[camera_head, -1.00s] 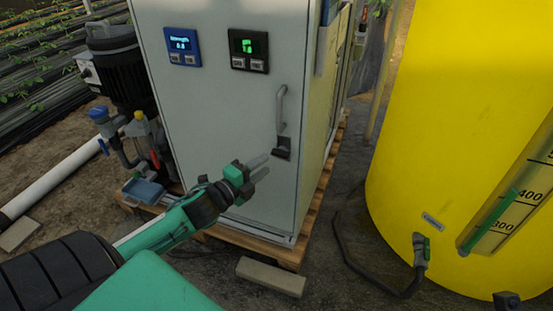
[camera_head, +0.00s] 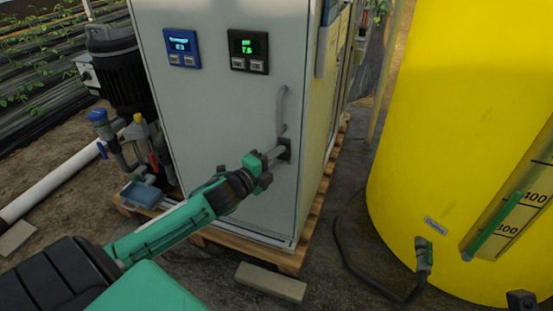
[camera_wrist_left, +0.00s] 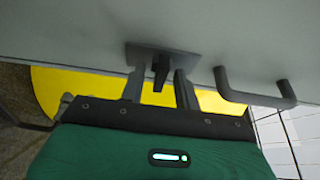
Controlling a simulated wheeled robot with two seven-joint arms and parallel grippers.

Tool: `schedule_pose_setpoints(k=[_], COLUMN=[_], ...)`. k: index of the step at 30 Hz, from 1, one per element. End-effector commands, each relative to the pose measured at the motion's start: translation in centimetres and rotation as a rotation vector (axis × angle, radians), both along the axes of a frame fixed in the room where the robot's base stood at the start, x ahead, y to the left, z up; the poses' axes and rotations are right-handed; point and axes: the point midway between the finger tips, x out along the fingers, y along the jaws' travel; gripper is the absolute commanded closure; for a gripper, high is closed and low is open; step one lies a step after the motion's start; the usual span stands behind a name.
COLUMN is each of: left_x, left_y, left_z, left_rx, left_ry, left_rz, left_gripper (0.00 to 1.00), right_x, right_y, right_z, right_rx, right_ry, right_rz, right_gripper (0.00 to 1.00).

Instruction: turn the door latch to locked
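The door latch (camera_head: 286,146) is a small dark plate with a short lever, low on the right side of the grey cabinet door (camera_head: 215,115), under the door handle (camera_head: 281,108). In the head view my left gripper (camera_head: 276,153) is at the latch and partly covers it. In the left wrist view the latch plate (camera_wrist_left: 148,55) lies flat on the door, and its dark lever (camera_wrist_left: 160,72) sticks out between my two fingers. The fingers are open, with a gap on both sides of the lever. My right gripper is in neither view.
Blue (camera_head: 181,47) and black (camera_head: 248,50) display units sit high on the door. The cabinet stands on a wooden pallet (camera_head: 285,258). A yellow tank (camera_head: 440,150) stands at the right, a pump (camera_head: 122,75) at the left. A block (camera_head: 271,282) lies in front.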

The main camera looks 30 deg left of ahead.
Motion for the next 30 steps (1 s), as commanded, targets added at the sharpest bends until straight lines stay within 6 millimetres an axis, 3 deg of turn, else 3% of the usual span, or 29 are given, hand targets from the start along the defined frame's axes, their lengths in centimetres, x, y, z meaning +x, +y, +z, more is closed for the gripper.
schedule_pose_setpoints(k=[1,5,17,30], left_x=[-0.01,-0.02,-0.02,0.01], left_y=[0.0,0.0,-0.01,-0.05], left_z=[0.01,0.0,0.0,-0.15], left_rx=[0.0,0.0,-0.07,-0.417], left_ry=[0.0,0.0,-0.015,-0.097], left_rz=[0.0,0.0,0.001,0.004], left_gripper=[0.77,1.0,1.0,1.0], right_x=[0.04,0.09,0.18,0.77], right_y=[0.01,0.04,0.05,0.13], right_z=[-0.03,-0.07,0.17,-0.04], right_rx=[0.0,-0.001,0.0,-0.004], right_ry=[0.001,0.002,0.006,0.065], right_rz=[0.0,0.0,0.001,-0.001], right_gripper=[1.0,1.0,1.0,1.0])
